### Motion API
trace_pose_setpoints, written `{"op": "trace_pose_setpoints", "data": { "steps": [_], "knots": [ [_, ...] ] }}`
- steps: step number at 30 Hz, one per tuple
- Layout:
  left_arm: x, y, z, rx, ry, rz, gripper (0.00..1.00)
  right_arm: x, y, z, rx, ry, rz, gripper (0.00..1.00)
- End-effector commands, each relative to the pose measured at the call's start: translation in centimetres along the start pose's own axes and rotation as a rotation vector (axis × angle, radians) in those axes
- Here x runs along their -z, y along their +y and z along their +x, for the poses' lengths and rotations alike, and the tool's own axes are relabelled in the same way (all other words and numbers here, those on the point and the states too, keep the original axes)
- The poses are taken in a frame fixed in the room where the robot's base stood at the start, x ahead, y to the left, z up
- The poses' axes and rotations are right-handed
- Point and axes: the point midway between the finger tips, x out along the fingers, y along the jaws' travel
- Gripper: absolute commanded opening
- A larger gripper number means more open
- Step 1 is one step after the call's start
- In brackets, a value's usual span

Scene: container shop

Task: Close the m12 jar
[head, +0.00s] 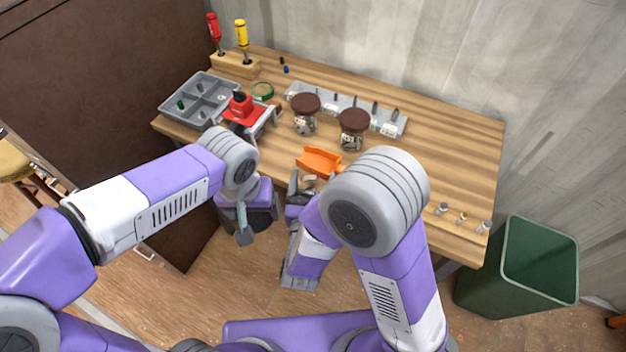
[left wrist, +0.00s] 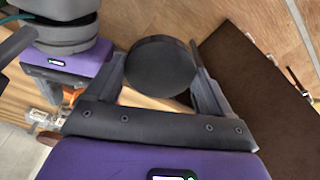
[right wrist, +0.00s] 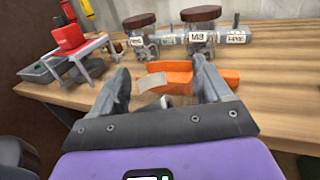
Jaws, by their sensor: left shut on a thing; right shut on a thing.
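My left gripper (head: 250,222) is shut on a dark round lid (left wrist: 158,66), whose flat face fills the space between the fingers in the left wrist view. My right gripper (head: 303,188) is shut on a clear jar (right wrist: 178,90) with a pale label (right wrist: 152,82). The jar is see-through and hard to make out, and its label is too unclear to read. The jar is at the table's front edge, to the right of my left gripper in the head view. Lid and jar are apart.
Two brown-lidded jars (head: 305,104) (head: 352,122) stand on the table, with an orange tray (head: 318,161) before them. A grey sorting tray (head: 172,108), red-topped stand (head: 240,108) and screwdrivers (head: 242,36) are left. Small parts (head: 462,216) lie right; the table between is clear.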

Motion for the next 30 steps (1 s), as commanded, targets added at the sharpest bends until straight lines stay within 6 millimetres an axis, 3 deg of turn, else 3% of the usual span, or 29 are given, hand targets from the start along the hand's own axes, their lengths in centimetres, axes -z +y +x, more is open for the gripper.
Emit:
{"op": "trace_pose_setpoints", "data": {
  "steps": [6, 14, 24, 30],
  "knots": [
    [-1.5, 1.1, -3.5, -0.007, 0.005, 0.045, 0.55, -0.1, 0.0, 0.0, 0.000, -0.003, 0.001, 0.10],
    [2.0, 4.3, -4.0, -0.002, 0.000, 0.030, 0.55, -0.1, 0.0, 0.0, 0.000, -0.003, 0.001, 0.10],
    [7.0, 9.8, -6.6, 0.000, 0.001, 0.004, 0.55, -0.1, 0.0, 0.0, 0.000, -0.003, 0.001, 0.10],
    [8.2, 11.5, -7.7, 0.001, -0.001, -0.002, 0.55, -0.1, 0.0, 0.0, 0.000, -0.003, 0.001, 0.10]
  ]
}}
